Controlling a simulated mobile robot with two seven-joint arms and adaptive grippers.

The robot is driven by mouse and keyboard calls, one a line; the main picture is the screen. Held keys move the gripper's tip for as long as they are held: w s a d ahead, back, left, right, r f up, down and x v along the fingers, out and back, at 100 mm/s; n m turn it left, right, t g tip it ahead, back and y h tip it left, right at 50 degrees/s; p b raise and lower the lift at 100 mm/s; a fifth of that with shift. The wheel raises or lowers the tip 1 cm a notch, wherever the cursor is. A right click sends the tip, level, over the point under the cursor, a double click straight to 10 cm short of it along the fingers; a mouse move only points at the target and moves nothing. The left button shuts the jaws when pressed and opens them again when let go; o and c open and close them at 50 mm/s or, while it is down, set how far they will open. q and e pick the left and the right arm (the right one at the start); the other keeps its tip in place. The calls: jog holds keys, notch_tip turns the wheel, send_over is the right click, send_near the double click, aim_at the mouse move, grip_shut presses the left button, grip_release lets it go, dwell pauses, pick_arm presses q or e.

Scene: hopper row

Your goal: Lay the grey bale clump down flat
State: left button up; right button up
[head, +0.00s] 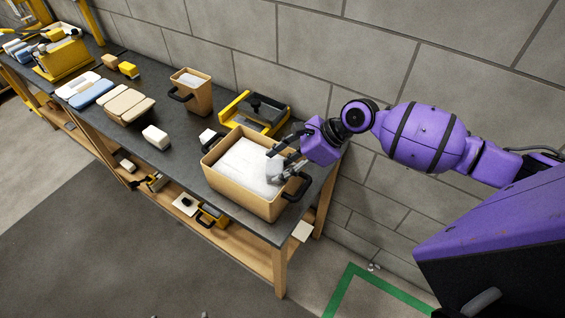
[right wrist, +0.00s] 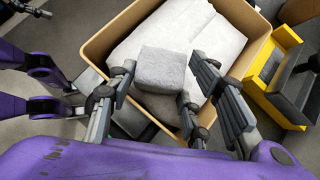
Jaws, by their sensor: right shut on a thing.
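The grey bale clump (head: 273,170) is a small rough block, held over the right end of a tan open box (head: 237,190). It also shows between the fingers in the right wrist view (right wrist: 162,70). My right gripper (head: 286,162) is shut on it, reaching in from the right over the box rim. The box, with dark handles, holds a white fibrous bale (head: 245,160). I cannot tell whether the clump touches the white bale below it. My left gripper is not in view.
A yellow and black tray (head: 262,112) stands behind the box against the wall. A smaller tan bin (head: 196,98), a white block (head: 156,137) and flat pads (head: 128,105) stand along the dark bench to the left. Bare bench top lies left of the box.

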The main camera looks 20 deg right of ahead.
jog(key=o, duration=1)
jog(key=shift+d, duration=0.1)
jog(key=v, duration=1.2)
